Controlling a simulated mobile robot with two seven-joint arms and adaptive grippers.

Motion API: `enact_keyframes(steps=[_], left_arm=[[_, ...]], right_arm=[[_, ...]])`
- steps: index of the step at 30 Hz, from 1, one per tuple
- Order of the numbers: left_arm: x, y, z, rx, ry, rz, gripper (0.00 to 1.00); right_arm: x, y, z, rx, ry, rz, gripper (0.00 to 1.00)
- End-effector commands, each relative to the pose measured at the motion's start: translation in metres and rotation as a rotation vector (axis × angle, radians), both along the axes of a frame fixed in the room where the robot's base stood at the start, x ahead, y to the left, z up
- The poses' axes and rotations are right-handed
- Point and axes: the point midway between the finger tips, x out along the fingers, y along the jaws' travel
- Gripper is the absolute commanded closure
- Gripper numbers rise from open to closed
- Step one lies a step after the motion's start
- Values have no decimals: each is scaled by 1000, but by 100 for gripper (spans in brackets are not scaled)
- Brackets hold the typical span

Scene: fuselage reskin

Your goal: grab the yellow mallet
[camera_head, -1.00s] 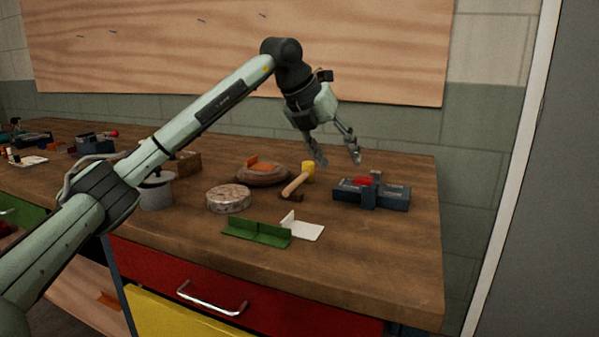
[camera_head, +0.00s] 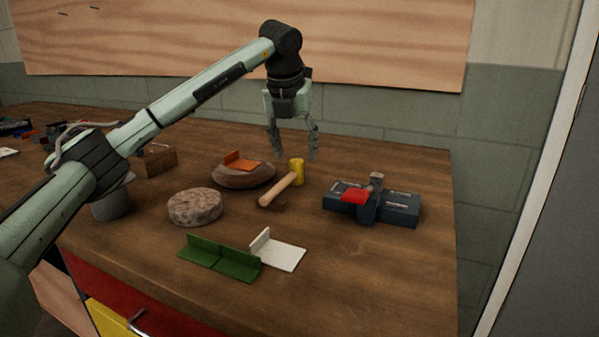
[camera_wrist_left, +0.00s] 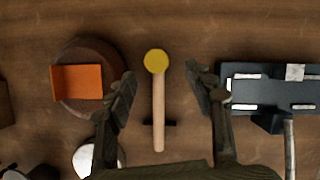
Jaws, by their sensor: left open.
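The yellow mallet (camera_head: 296,172) lies on the wooden bench with its wooden handle pointing toward the front left, propped on a small dark rest (camera_head: 276,206). In the left wrist view the mallet's yellow head (camera_wrist_left: 156,61) is at the top centre and its handle runs down between the fingers. My left gripper (camera_head: 293,155) is open and empty, pointing down above and slightly behind the mallet. In the left wrist view my left gripper (camera_wrist_left: 160,85) has one finger on each side of the handle, touching nothing that I can see. My right gripper is not in view.
A blue-grey vise (camera_head: 398,208) with a red part stands to the right of the mallet. A round brown block with an orange bracket (camera_head: 243,174) is to its left. A stone-like disc (camera_head: 196,207), green bracket (camera_head: 220,257) and white bracket (camera_head: 279,251) lie nearer the front.

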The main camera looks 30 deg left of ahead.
Motion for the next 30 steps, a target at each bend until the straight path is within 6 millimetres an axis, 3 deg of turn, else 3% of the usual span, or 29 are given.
enact_keyframes(steps=[8,15,24,30], left_arm=[[13,5,-30,1,4,2,47],[28,9,-59,0,2,0,47],[30,10,-64,1,1,0,47],[30,9,-64,1,1,0,72]], right_arm=[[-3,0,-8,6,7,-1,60],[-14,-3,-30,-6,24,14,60],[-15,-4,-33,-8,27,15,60],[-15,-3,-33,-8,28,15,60]])
